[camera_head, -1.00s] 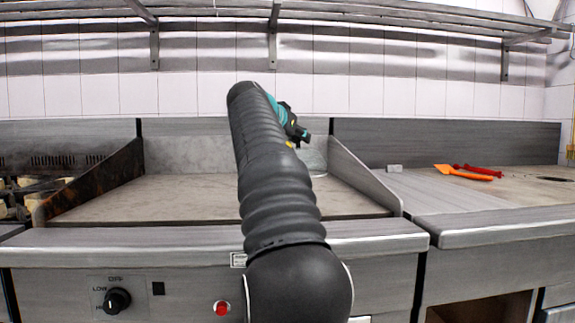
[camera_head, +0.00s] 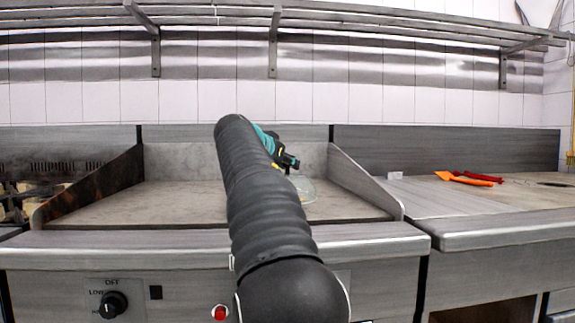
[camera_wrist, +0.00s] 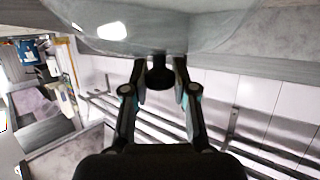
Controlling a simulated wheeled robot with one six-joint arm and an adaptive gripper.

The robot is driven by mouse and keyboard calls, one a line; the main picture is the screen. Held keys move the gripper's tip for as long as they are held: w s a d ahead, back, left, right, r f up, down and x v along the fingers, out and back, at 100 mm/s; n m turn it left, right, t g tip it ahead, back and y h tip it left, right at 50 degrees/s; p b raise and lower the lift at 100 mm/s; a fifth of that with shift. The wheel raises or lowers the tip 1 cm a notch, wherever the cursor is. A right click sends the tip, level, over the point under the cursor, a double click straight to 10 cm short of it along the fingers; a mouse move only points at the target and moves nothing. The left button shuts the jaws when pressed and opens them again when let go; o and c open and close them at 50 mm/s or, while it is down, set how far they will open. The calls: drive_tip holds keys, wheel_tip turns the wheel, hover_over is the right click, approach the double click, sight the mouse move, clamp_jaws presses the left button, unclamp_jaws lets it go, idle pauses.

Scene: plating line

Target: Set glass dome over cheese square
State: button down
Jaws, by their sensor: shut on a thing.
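The clear glass dome (camera_head: 308,188) shows just right of my arm in the head view, low over the flat griddle-like surface. It also fills the top of the wrist view (camera_wrist: 200,28). My gripper (camera_wrist: 160,73) is shut on the dome's dark knob, between its two fingertips. In the head view my gripper (camera_head: 290,161) is partly behind my arm, above the dome. A small yellowish patch shows at the dome's lower left; I cannot tell if it is the cheese square. Whether the rim touches the surface is unclear.
The flat surface (camera_head: 180,205) has side walls, with bare room left of my arm. The steel counter (camera_head: 430,200) at right bears an orange spatula (camera_head: 463,178) and a red utensil (camera_head: 480,175). A burner stove stands at far left. A shelf rack (camera_head: 200,18) hangs above.

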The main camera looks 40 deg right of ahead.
drive_tip(key=shift+f+b, duration=0.5)
drive_tip(key=shift+f, duration=0.1)
drive_tip(key=c, duration=0.9)
unclamp_jaws()
drive_tip(key=shift+r+p, duration=0.65)
drive_tip(key=shift+r, duration=0.05)
drive_tip(key=v, duration=1.2)
